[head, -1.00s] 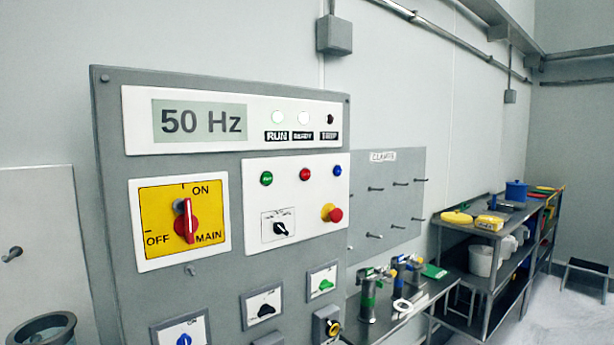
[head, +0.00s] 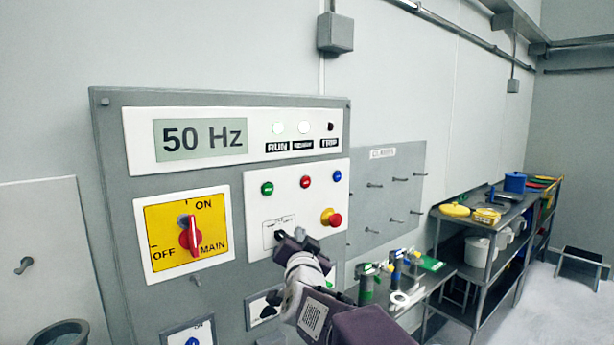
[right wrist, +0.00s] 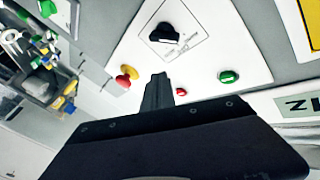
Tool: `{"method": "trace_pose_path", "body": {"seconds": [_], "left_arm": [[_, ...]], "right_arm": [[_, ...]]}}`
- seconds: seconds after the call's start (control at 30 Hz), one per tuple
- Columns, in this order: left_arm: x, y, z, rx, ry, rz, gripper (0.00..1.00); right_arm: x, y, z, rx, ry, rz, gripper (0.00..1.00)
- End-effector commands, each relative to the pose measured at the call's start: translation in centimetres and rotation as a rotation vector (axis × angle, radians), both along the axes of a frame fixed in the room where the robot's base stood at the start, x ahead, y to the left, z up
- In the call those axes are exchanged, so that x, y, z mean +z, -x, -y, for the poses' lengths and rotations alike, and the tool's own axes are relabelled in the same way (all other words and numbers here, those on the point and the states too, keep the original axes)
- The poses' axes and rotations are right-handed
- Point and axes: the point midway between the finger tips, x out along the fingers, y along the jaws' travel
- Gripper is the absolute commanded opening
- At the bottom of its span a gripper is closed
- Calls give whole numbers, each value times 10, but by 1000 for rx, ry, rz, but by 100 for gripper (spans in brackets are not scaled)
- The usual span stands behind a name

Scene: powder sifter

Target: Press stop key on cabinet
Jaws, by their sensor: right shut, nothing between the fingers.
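The grey cabinet (head: 110,200) faces me. Its white button panel (head: 256,210) holds a green button (head: 267,189), a small red button (head: 305,181), a blue button (head: 337,176) and a red mushroom button with yellow collar (head: 332,218). My right gripper (head: 301,240) is shut and empty, in front of the lower panel beside the black selector knob, below the red button. In the right wrist view, its closed fingers (right wrist: 157,88) appear between the mushroom button (right wrist: 125,77) and the red button (right wrist: 181,92); contact cannot be told. My left gripper is out of view.
A yellow main switch (head: 187,232) is at left, set towards ON. The display (head: 200,138) reads 50 Hz; the RUN and READY lamps are lit, TRIP is dark. Lower selector switches are partly hidden by my arm. A bench with clamps (head: 367,283) stands right.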

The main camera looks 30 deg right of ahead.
Motion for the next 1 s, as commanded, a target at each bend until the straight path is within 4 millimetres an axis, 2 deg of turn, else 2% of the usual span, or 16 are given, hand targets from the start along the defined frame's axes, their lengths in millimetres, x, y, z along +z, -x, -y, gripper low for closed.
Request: {"method": "trace_pose_path", "body": {"seconds": [0.03,0.1,0.2,0.3,0.47,0.77,0.87,1.0], "left_arm": [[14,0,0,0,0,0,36],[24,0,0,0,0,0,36],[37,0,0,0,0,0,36],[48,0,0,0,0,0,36],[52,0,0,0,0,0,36],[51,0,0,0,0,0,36],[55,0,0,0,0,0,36],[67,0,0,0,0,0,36]], "right_arm": [[27,5,13,-34,0,36,0],[53,13,30,-77,-3,77,0],[81,24,51,-126,-1,112,0],[97,34,67,-162,3,123,0],[101,41,79,-190,6,123,0],[100,41,79,-190,6,121,0],[101,37,79,-190,6,120,0],[103,21,77,-188,5,118,0]]}}
